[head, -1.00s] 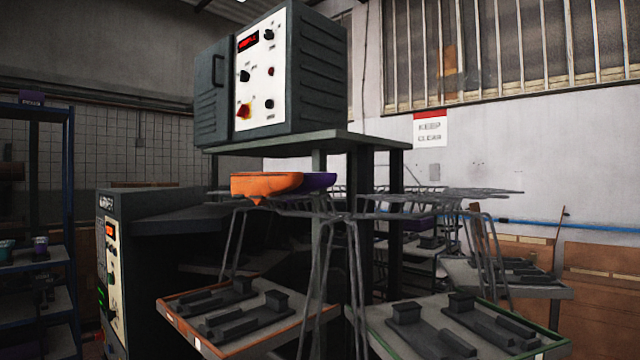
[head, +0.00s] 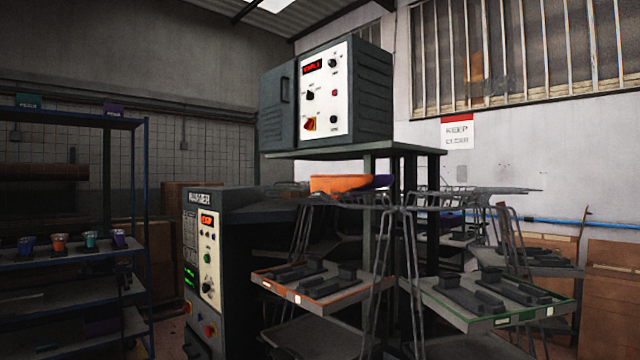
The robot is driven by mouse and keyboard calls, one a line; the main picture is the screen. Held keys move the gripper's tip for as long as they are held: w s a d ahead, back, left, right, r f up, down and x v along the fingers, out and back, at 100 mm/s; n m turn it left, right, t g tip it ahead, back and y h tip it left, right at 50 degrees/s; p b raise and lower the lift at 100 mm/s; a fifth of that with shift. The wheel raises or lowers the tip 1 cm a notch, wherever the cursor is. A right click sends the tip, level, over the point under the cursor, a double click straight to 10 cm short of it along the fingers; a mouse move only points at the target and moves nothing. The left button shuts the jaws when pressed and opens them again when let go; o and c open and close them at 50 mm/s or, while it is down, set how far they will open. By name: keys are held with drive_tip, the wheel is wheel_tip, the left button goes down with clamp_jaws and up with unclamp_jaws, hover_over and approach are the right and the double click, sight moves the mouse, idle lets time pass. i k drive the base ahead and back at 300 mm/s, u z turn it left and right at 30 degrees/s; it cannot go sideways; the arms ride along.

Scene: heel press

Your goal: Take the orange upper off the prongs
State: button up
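The orange upper (head: 338,184) rests at the top of a grey wire prong rack (head: 408,200), under the shelf of the control box. A purple upper (head: 382,181) sits right beside it, partly hidden behind it. The prongs under the orange upper are mostly covered. My gripper is not in view.
A control box (head: 365,95) stands on a shelf above the uppers. Trays with orange (head: 330,301) and green (head: 480,322) edges hold dark blocks below. A dark machine (head: 207,275) stands left of the rack. Blue shelving (head: 147,230) with several small cups is at far left.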

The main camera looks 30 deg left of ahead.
sight(333, 183)
drive_tip(key=k, duration=0.1)
drive_tip(key=u, duration=1)
